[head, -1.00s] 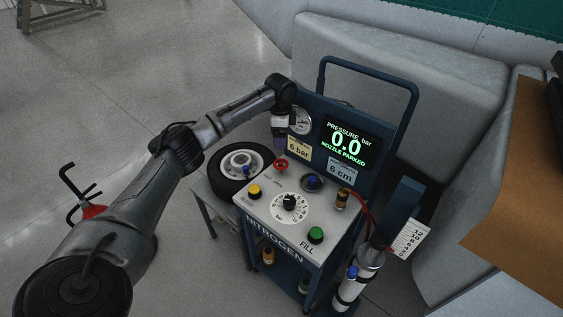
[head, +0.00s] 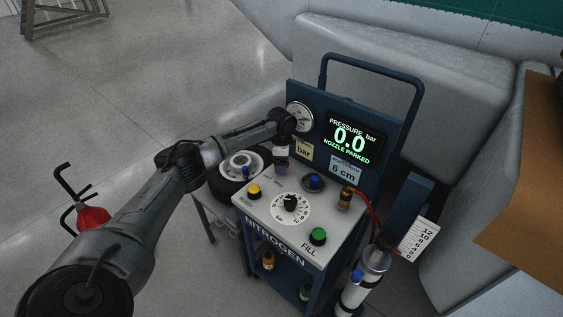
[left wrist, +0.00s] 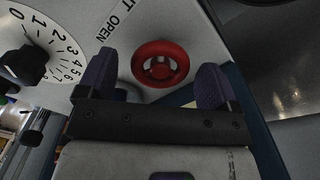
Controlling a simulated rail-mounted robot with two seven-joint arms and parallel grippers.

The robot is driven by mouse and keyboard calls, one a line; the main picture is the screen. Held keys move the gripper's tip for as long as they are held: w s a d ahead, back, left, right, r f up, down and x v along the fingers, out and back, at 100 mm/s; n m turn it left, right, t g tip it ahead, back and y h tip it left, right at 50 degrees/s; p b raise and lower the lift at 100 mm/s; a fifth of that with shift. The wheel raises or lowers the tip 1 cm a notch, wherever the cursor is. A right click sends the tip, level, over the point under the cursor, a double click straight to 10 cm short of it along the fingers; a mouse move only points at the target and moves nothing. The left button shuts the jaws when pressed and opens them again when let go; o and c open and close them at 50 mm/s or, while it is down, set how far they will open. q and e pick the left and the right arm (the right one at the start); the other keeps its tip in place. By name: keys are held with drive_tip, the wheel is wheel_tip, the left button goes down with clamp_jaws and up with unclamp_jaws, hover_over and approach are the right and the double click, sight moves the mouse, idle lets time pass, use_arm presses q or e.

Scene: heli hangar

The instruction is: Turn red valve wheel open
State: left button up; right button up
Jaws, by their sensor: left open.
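The red valve wheel (left wrist: 160,64) is a small red ring with spokes on the cart's light top panel, seen in the left wrist view. The word OPEN is printed beside it. My left gripper (left wrist: 157,85) is open, one finger on each side of the wheel in that picture. I cannot tell whether the fingers touch it. In the head view my left gripper (head: 280,165) points down over the rear left of the panel and hides the wheel. My right gripper is in neither view.
The nitrogen cart (head: 262,212) has a numbered dial (head: 291,207), a yellow button (head: 254,191), a green button (head: 318,236) and a display (head: 351,142) reading 0.0. A tyre (head: 226,182) lies to its left. A fire extinguisher (head: 93,219) stands on the floor.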

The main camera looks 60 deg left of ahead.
use_arm(q)
drive_tip(key=c, duration=0.9)
drive_tip(key=shift+r+p, duration=0.2)
drive_tip(key=shift+p, duration=0.45)
drive_tip(key=shift+c, duration=0.2)
drive_tip(key=n+p, duration=0.7)
drive_tip(key=p, duration=0.5)
drive_tip(key=n+p, duration=0.2)
drive_tip(key=shift+n, duration=0.4)
drive_tip(key=n+p, duration=0.1)
drive_tip(key=n, duration=0.1)
drive_tip(key=shift+n, duration=0.3)
drive_tip(key=n+p, duration=0.1)
drive_tip(key=n, duration=0.2)
drive_tip(key=shift+f, duration=0.1)
drive_tip(key=shift+n+p, duration=0.35)
drive_tip(key=shift+n, duration=0.85)
drive_tip(key=shift+f, duration=0.1)
